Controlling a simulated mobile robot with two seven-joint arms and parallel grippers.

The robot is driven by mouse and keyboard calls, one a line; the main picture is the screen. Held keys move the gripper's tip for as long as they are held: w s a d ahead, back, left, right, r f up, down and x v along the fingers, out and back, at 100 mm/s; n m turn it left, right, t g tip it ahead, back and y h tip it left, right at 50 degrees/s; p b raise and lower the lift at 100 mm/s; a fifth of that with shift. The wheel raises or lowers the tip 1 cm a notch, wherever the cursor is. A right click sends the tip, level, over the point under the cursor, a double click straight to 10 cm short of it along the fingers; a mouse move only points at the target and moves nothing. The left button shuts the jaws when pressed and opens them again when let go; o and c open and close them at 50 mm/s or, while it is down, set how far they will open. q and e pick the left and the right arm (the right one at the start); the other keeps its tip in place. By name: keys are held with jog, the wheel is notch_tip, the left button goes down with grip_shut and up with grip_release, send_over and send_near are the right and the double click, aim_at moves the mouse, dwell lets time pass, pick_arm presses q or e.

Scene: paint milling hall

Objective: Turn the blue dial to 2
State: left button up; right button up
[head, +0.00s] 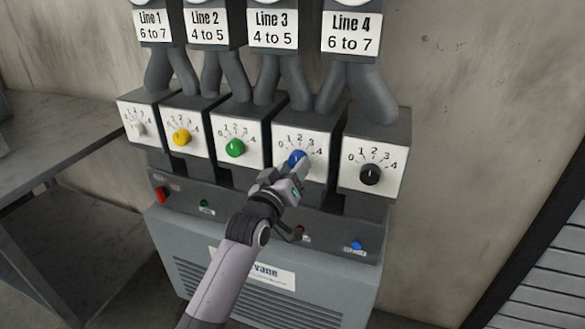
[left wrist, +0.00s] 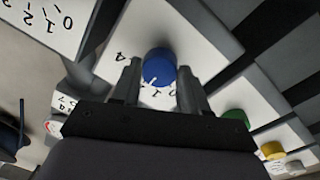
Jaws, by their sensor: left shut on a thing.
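The blue dial (head: 297,157) sits on the white scale plate (head: 316,165), fourth from the left in a row of dials. The plate is marked 0 to 4. My left gripper (head: 296,170) reaches it from below and is shut on the dial, covering part of the plate. In the left wrist view, the blue dial (left wrist: 158,66) lies between the two fingers (left wrist: 158,85). A white mark shows on the dial's lower edge there; which number it points at I cannot tell exactly. My right gripper is in neither view.
White, yellow (head: 182,137) and green (head: 235,148) dials stand left of the blue one, and a black dial (head: 370,174) stands close on its right. Grey pipes rise above the dials. A ledge with small coloured knobs (head: 357,245) runs below. A grey table (head: 60,145) is at left.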

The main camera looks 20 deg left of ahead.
pick_arm(q)
jog(key=o, duration=1.1)
jog(key=shift+c, duration=0.2)
jog(key=s+p, duration=0.5)
jog(key=s, duration=0.2)
jog(key=shift+a+f, duration=0.15)
jog(key=shift+a, duration=0.15)
jog(key=shift+s, duration=0.1)
